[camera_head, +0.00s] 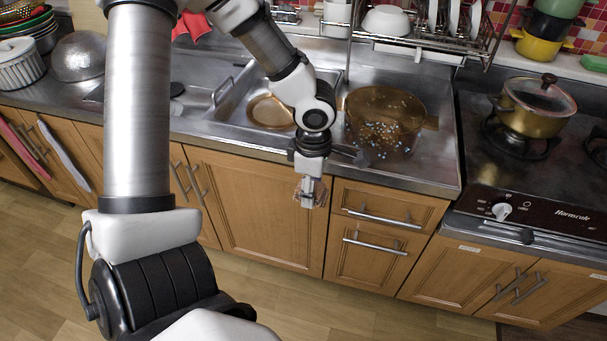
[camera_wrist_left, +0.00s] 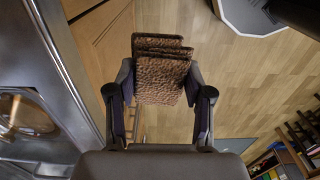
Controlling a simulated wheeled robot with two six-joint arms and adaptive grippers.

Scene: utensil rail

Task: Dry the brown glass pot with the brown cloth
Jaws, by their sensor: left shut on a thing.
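The brown glass pot (camera_head: 388,103) stands on the steel counter right of the sink; pale droplets speckle its see-through wall. My left gripper (camera_head: 311,190) hangs in front of the counter edge, left of the pot and apart from it. In the left wrist view my left gripper (camera_wrist_left: 161,92) is shut on the folded brown cloth (camera_wrist_left: 160,73), which sticks out past the fingers. In the head view the cloth is too small to make out clearly. My right gripper is not in view.
The sink (camera_head: 240,103) holds a round brown glass item (camera_head: 270,112). A stove with a lidded pot (camera_head: 533,112) stands at the right. A dish rack (camera_head: 425,45) hangs above the counter behind the glass pot. Bowls and a colander stand at the far left.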

